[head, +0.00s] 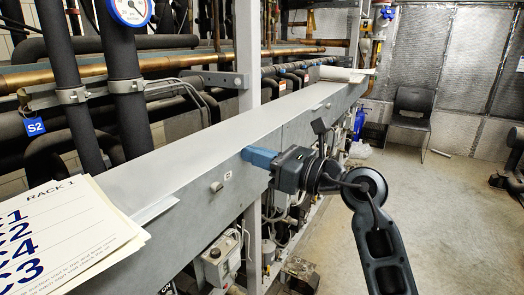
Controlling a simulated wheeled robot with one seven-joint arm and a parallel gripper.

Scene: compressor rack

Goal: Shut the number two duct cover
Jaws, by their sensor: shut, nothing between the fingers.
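A long grey duct (190,200) runs from the lower left to the back right. Its flat grey top cover (205,135) lies along it, and a thin edge stands out at its near end. A small white label (228,175) and a small knob (216,186) sit on the front face. I cannot read a number two on the label, nor tell if the cover is fully seated. My gripper (248,155) has blue fingers, shut and empty, at the duct's front face just below the top edge. I cannot tell if they touch it.
A stack of cards headed "RACK 1" (65,235) lies over the duct's near end. Black insulated pipes, a gauge (130,10) and a blue S2 tag (35,126) are behind. A grey post (247,60) rises behind the duct. A chair (410,115) stands far right; the floor before it is clear.

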